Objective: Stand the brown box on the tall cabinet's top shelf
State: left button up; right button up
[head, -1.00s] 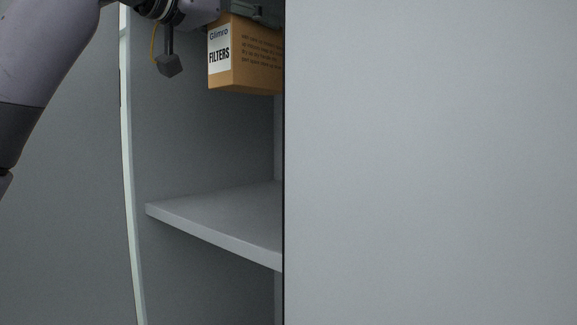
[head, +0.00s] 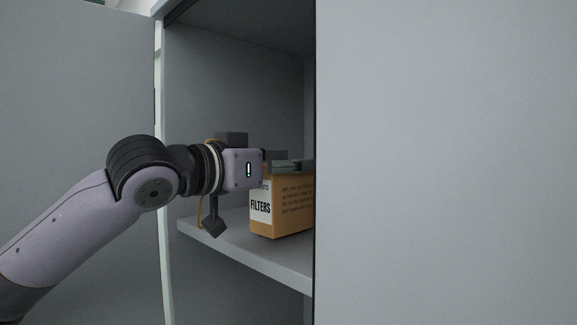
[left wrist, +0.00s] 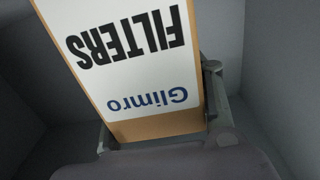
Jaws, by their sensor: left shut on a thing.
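The brown box (head: 295,210) is upright, with a white "FILTERS" label on its left face. It is inside the tall cabinet (head: 235,85), low over the highest shelf in view (head: 235,238); I cannot tell whether its bottom touches. My left gripper (head: 292,166) is shut on the box's upper part from the left. In the left wrist view the box (left wrist: 130,45) fills the space between the fingers, its label upside down. A grey panel hides the box's right end in the head view. My right gripper is not in view.
A large plain grey panel (head: 445,160) covers the right side of the head view, close by. The cabinet's pale left edge (head: 162,120) stands just behind my left arm. The shelf is bare left of the box, and open space lies above it.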

pick_arm(q)
jog(key=shift+a+f, duration=0.15)
jog(key=shift+f, duration=0.1)
jog(key=shift+s+a, duration=0.1)
jog(key=shift+a, duration=0.05)
jog(key=shift+f, duration=0.15)
jog(key=o, duration=1.4)
jog(key=shift+o, duration=0.2)
